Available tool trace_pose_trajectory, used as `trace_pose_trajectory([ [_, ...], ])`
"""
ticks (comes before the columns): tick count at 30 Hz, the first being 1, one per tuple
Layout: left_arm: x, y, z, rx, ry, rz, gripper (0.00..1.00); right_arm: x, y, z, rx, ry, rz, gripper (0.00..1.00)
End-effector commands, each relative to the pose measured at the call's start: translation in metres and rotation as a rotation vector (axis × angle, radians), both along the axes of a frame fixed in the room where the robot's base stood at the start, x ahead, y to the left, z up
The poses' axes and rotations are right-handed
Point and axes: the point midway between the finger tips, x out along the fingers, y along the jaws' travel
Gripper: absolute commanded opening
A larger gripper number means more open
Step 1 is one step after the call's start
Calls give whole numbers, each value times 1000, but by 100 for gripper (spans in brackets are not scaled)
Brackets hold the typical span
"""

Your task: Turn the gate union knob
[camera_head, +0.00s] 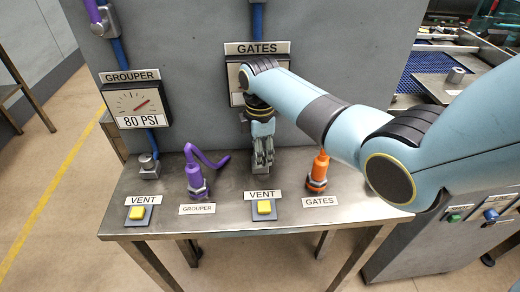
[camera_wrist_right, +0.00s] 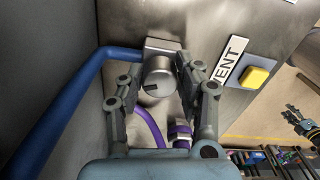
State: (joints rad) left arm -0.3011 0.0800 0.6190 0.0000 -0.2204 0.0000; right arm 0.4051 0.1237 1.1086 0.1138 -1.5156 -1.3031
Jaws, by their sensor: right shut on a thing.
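The gate union knob (camera_wrist_right: 158,82) is a grey metal cylinder with a dark mark, on a square fitting with a blue hose, in the right wrist view. My right gripper (camera_wrist_right: 152,76) has its fingers on either side of it and is shut on it. In the head view my right gripper (camera_head: 263,165) points down at the steel table below the GATES gauge and hides the knob. My arm covers most of that gauge (camera_head: 236,85). A dark gripper, apparently my left one (camera_wrist_right: 291,110), shows small at the right wrist view's right edge; its jaw state is unclear.
Yellow vent buttons (camera_head: 137,212) and (camera_head: 264,207) stand at the table's front. A purple hose fitting (camera_head: 195,180) is left of my gripper, an orange fitting (camera_head: 319,172) right. The GROUPER gauge (camera_head: 137,105) reads 80 PSI. A grey panel (camera_head: 200,40) rises behind.

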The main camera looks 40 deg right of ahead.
Motion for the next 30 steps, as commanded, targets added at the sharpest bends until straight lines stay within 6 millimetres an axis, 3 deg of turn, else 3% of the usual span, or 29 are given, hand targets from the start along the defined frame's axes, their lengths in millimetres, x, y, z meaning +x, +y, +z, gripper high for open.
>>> trace_pose_trajectory([
  [12, 2, 0, 34, 0, -4, 0, 40, -1, 1, 3, 1, 3, -363, 2],
  [30, 3, 0, 63, 0, -5, 0, 40, 0, 1, 2, 0, 1, -932, 2],
])
